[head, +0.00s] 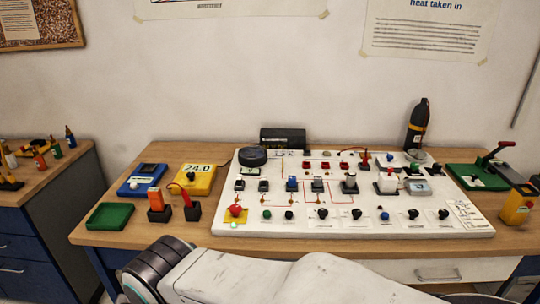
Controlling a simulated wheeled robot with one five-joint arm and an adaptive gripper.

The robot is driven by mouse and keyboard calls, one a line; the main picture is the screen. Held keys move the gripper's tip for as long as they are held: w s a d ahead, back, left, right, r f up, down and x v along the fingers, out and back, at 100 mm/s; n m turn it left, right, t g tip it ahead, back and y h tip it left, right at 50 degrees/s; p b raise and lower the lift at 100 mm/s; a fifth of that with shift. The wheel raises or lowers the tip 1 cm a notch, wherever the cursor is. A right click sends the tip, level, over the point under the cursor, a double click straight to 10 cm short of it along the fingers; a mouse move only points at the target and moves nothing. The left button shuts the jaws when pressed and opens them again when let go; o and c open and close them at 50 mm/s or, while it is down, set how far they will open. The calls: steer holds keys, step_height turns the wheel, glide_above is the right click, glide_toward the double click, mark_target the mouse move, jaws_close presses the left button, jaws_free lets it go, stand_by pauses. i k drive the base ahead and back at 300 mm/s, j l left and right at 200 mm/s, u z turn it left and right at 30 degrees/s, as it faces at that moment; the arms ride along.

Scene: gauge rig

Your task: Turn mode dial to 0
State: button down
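A white panel board (250,222) lies on the wooden bench. Along its front edge is a row of small knobs, with black ones such as the one near the middle (322,212) and the one at the right (443,213). Their labels are too small to read, so I cannot tell which is the mode dial or where it points. My gripper is not in view. My white arm link crosses the bottom middle of the head view, in front of the bench.
A red button (235,210) sits at the panel's front left. A green tray (110,216), a yellow meter (193,179) and a blue meter (142,180) are left of it. A black bottle (417,124) stands behind; a yellow device (516,205) is at the right.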

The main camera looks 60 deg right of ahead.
mark_target(413, 214)
steer(key=l+z, duration=0.1)
steer(key=z, duration=2.5)
